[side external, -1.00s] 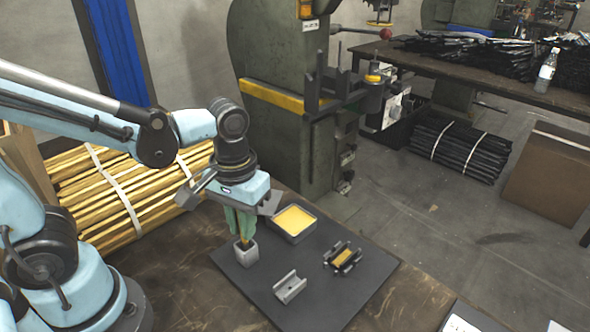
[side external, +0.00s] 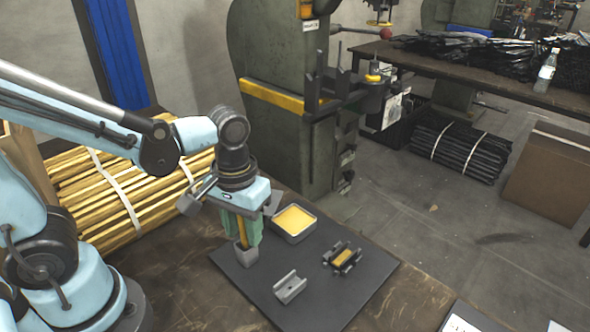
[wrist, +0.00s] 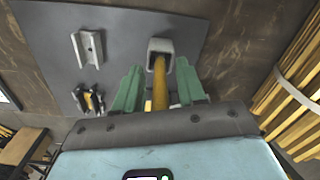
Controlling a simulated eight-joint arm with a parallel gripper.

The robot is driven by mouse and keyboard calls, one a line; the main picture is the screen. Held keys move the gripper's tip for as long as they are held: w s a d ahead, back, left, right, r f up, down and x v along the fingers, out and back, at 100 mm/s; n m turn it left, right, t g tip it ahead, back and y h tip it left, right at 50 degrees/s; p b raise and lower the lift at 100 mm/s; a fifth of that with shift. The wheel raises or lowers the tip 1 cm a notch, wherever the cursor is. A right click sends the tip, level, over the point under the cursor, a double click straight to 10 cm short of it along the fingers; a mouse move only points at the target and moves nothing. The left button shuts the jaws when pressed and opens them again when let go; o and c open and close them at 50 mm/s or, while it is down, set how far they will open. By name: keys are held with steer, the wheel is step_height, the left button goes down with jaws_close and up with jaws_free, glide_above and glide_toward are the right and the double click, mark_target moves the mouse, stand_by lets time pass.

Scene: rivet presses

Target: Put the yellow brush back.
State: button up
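The yellow brush (side external: 241,229) stands about upright with its lower end in a small square grey holder (side external: 246,258). The wrist view shows its yellow handle (wrist: 160,88) running into the holder's mouth (wrist: 160,45). My gripper (side external: 242,240) is just above the holder, with one green finger on each side of the handle. The wrist view shows gaps between the handle and both fingers, so my gripper is open and apart from the brush. The brush's lower end is hidden inside the holder.
A dark mat (side external: 345,290) lies under the holder. A grey tray (side external: 296,239) with a yellow inside stands just behind. A grey channel piece (side external: 290,288) and a black part with a yellow middle (side external: 342,257) lie to the right. A green press (side external: 280,130) stands behind.

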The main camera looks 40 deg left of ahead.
steer(key=shift+r, duration=0.1)
step_height(320, 180, up, 12)
steer(key=shift+f, duration=0.1)
steer(key=w+a+f+m+t, duration=0.3)
steer(key=a+f+t, duration=0.2)
steer(key=t, duration=0.2)
steer(key=shift+a+m, duration=0.25)
steer(key=shift+m, duration=0.05)
steer(key=shift+o, duration=0.4)
steer(key=shift+f, duration=0.1)
stand_by(0.4)
